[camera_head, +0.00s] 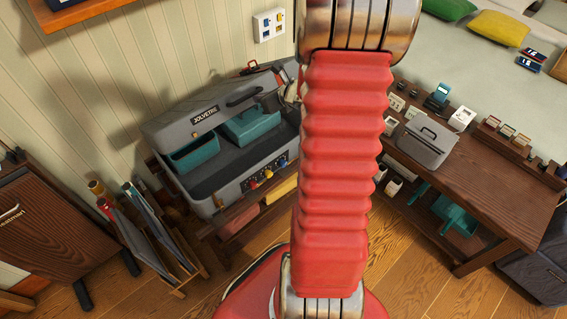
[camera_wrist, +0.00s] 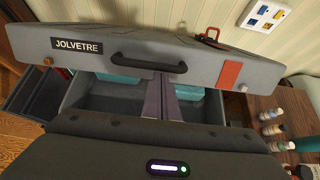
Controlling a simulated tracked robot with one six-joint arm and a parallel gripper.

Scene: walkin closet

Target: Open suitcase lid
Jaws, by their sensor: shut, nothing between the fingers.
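The grey suitcase (camera_head: 226,200) stands on a low wooden rack by the wall. Its lid (camera_head: 165,130), labelled JOLVETRE, is raised part way, and teal trays (camera_head: 249,124) show inside. In the wrist view the lid (camera_wrist: 222,70) spans the upper part, with its black handle (camera_wrist: 148,63) facing me. My gripper (camera_wrist: 162,78) is shut and empty, its fingers reaching to the lid's front edge just below the handle. I cannot tell whether they touch it. In the head view my red arm hides much of the gripper and the suitcase's right end.
A wooden bench (camera_head: 490,205) on the right carries a small grey case (camera_head: 424,143) and several small items. Leaning folders (camera_head: 155,230) and a dark wooden cabinet (camera_head: 50,235) stand at left. A wall socket panel (camera_head: 269,24) is above the suitcase. Some wooden floor is clear in front.

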